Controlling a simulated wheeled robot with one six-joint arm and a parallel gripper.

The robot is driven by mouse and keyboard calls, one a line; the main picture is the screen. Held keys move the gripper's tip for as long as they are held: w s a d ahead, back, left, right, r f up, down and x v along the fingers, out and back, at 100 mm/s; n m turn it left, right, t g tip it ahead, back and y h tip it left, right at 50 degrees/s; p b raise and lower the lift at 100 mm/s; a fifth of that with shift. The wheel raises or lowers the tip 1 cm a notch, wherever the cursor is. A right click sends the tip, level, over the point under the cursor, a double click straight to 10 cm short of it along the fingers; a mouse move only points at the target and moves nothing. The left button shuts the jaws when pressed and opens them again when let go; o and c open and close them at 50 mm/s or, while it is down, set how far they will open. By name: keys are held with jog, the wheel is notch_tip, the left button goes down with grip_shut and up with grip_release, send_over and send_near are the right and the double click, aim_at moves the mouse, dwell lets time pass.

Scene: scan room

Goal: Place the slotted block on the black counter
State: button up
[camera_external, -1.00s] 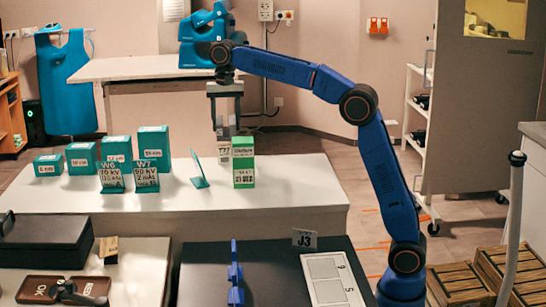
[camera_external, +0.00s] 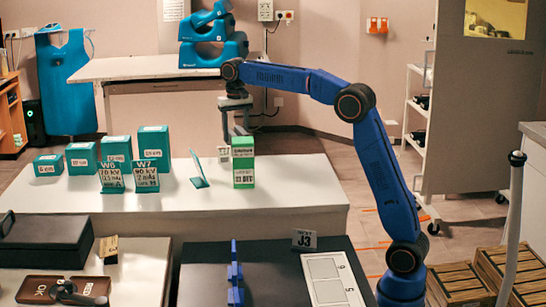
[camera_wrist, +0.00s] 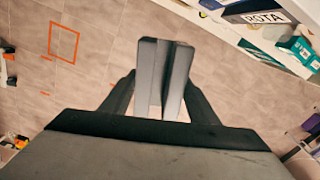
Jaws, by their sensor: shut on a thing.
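The grey slotted block (camera_wrist: 150,72) is held in my gripper (camera_wrist: 163,90) in the wrist view. Its two upright walls have a narrow gap between them, and the fingers close on it from both sides. In the external view my gripper (camera_external: 236,120) hangs above the far edge of the white table, behind the green-and-white box; the block is small and hard to make out there. The black counter (camera_external: 205,270) is at the front middle, well nearer the camera than my gripper.
On the black counter stand a blue notched piece (camera_external: 235,275), a J3 sign (camera_external: 304,240) and a white panel (camera_external: 332,280). The white table (camera_external: 290,195) carries a green-and-white box (camera_external: 243,165), a thin teal plate (camera_external: 197,172) and several teal boxes. Bare counter shows around the blue piece.

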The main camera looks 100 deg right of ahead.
jog(key=s+d+f+n, duration=0.6)
jog(key=s+d+f, duration=1.1)
jog(key=d+f, duration=0.1)
jog(key=shift+s+d+f+n, duration=0.2)
jog(key=shift+s+f+n, duration=0.1)
jog(key=shift+f, duration=0.45)
